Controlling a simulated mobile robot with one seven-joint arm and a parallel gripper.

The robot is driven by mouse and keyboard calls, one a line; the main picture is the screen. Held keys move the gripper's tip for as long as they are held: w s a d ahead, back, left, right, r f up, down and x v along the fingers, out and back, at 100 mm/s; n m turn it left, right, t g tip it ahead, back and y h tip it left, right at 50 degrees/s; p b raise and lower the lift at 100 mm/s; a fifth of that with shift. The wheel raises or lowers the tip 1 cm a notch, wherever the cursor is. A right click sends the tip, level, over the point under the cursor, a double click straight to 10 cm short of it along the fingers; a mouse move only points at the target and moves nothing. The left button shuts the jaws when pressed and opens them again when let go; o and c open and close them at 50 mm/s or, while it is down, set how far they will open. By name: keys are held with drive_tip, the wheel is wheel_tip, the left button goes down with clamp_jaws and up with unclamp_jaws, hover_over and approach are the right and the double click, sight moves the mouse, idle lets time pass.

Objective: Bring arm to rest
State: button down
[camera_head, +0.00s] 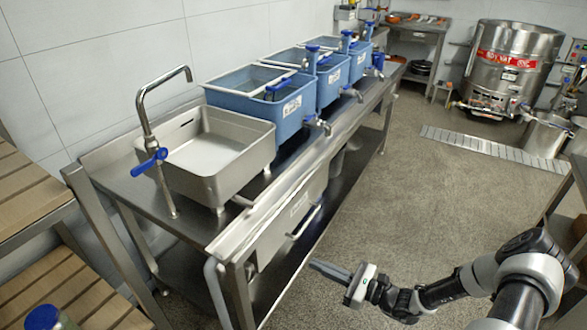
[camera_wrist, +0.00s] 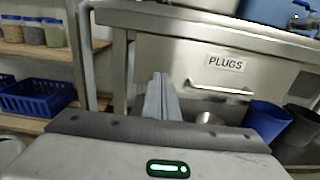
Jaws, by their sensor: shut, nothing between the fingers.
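My gripper (camera_head: 330,272) is at the lower middle of the head view, at the end of my arm, which comes in from the lower right. In the wrist view its fingers (camera_wrist: 161,98) are together, with nothing between them. The gripper is out in front of the steel counter (camera_head: 225,243), facing the drawer labelled "PLUGS" (camera_wrist: 190,70). It appears apart from the counter and the drawer in the head view. The drawer is closed, as far as I can tell.
A steel basin (camera_head: 215,183) and several blue tubs (camera_head: 290,122) stand on the counter. Wooden shelves (camera_head: 30,195) are at the left. In the wrist view, a blue bin (camera_wrist: 268,119) stands beneath the counter. Open floor (camera_head: 420,205) lies behind and right of the gripper.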

drive_tip(key=s+r+n+g+h, duration=0.4)
drive_tip(key=r+n, duration=0.3)
drive_tip(key=r, duration=0.4)
drive_tip(key=s+a+r+n+g+h, duration=0.1)
drive_tip(key=s+r+n+h, duration=0.45)
drive_tip(key=r+n, duration=0.4)
drive_tip(key=s+r+n+g+h, duration=0.35)
drive_tip(key=s+r+n, duration=0.2)
drive_tip(key=r, duration=0.75)
drive_tip(key=s+d+r+n+t+h, duration=0.2)
drive_tip(key=s+d+r+n+t, duration=0.15)
drive_tip(key=s+r, duration=0.3)
wheel_tip(320, 180, up, 16)
drive_tip(key=p, duration=1.6)
drive_tip(key=shift+d+f+m+t+p, duration=0.2)
drive_tip(key=shift+m+t+p, duration=0.1)
drive_tip(key=shift+m, duration=0.05)
drive_tip(key=shift+a, duration=0.1)
